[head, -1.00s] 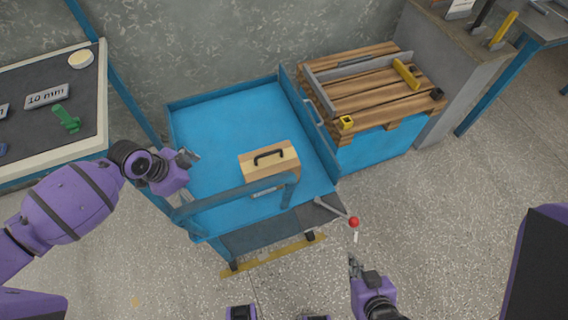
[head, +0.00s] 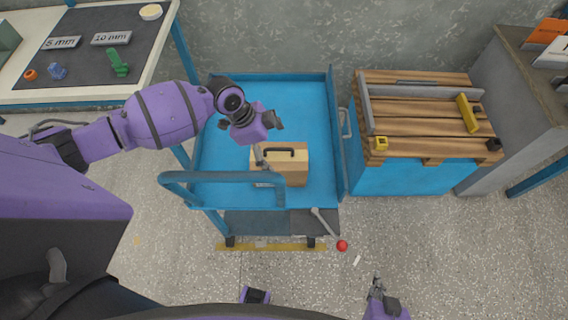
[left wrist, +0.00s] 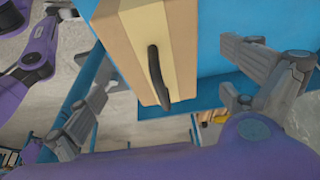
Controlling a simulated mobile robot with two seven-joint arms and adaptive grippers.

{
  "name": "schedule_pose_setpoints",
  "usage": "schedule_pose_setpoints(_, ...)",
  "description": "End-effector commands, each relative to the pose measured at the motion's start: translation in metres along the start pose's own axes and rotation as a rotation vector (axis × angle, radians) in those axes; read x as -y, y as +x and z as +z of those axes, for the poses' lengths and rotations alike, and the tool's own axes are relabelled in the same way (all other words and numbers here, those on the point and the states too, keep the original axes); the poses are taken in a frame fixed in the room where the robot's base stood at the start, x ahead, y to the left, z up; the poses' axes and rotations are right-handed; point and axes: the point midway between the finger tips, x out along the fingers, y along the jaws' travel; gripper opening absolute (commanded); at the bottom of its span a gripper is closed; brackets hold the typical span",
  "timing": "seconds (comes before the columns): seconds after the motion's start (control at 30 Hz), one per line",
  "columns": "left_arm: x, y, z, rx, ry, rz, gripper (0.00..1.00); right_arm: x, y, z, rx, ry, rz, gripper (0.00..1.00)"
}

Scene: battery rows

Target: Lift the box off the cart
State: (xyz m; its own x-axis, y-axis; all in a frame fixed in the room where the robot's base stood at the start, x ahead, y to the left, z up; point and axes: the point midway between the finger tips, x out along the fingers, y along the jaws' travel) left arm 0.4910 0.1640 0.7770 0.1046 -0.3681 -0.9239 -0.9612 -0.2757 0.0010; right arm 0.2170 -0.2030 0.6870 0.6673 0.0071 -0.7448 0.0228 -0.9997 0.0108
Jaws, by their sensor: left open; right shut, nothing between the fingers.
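The box (head: 296,173), light wood with a black handle (head: 284,151) on top, rests on the blue cart's deck (head: 305,108), near the cart's blue rail. My left gripper (head: 268,140) is open above the box's left part, its fingers spread. In the left wrist view the box (left wrist: 133,50) and its black handle (left wrist: 156,75) show between the spread fingers, which hold nothing. My right gripper (head: 376,286) is shut and empty, low at the bottom right, apart from the box and cart.
The cart's raised blue rail (head: 225,177) stands in front of the box. A lever with a red knob (head: 342,245) sits at the cart's front right. A wooden pallet (head: 430,115) on a blue base stands right of the cart. A table (head: 140,55) stands at left.

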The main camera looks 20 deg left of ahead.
Motion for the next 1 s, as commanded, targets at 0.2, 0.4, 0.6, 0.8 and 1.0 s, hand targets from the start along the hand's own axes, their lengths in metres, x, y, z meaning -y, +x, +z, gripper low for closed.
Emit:
schedule_pose_setpoints(0.2, -0.001, 0.026, 0.000, 0.000, -0.002, 0.000, 1.00, 0.003, -0.001, -0.003, -0.005, 0.000, -0.005, 0.00)
schedule_pose_setpoints(0.4, -0.001, 0.056, 0.002, 0.000, -0.001, -0.001, 1.00, 0.004, -0.002, -0.004, -0.005, -0.001, -0.008, 0.00)
schedule_pose_setpoints(0.6, -0.001, 0.064, 0.002, 0.000, 0.000, -0.002, 1.00, 0.002, -0.002, -0.002, 0.000, -0.007, -0.007, 0.00)
schedule_pose_setpoints(0.8, -0.001, 0.064, 0.002, 0.000, 0.000, -0.002, 0.91, 0.000, -0.002, 0.000, 0.003, -0.008, -0.004, 0.00)
schedule_pose_setpoints(1.0, -0.001, 0.064, 0.002, 0.000, 0.000, -0.002, 0.65, -0.001, -0.002, 0.000, 0.003, -0.008, -0.002, 0.00)
